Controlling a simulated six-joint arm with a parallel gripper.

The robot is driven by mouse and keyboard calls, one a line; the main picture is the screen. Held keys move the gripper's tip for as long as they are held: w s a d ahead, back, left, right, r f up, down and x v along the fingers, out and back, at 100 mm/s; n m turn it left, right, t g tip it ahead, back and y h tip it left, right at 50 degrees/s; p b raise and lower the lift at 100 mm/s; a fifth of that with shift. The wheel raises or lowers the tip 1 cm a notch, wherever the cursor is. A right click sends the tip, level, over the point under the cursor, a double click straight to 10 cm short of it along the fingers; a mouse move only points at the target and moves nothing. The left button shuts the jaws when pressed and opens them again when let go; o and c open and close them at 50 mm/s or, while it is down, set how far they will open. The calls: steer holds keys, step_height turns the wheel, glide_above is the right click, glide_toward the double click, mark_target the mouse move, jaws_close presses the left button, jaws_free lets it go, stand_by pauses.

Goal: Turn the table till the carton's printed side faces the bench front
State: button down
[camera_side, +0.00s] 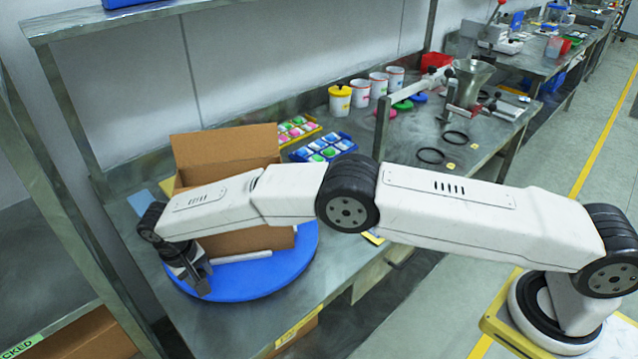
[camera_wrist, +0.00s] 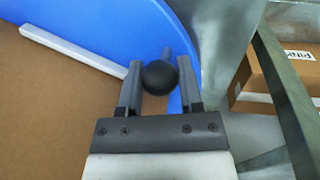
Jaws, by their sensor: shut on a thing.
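The blue round turntable (camera_side: 270,285) lies on the steel bench and also shows in the wrist view (camera_wrist: 120,32). The open brown carton (camera_side: 225,148) stands on it, partly hidden behind my arm. No print shows on the parts of the carton in view; its plain brown surface fills the left of the wrist view (camera_wrist: 50,110). My gripper (camera_side: 203,284) is at the turntable's left front edge. In the wrist view my gripper (camera_wrist: 159,90) is shut on a black ball knob (camera_wrist: 158,78) at the turntable's rim.
A white strip (camera_wrist: 70,50) lies on the turntable beside the carton. Trays of coloured items (camera_side: 322,147) and several cups (camera_side: 360,93) stand behind, to the right. Another carton with a printed label (camera_wrist: 290,68) sits lower, beyond the bench edge. A steel upright (camera_side: 85,230) stands at left.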

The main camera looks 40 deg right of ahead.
stand_by(0.4)
steer(key=shift+c, duration=1.3)
jaws_free()
steer(key=shift+r, duration=0.1)
step_height(320, 180, up, 8)
steer(key=a, duration=0.1)
steer(key=shift+a+f, duration=0.2)
steer(key=shift+a, duration=0.1)
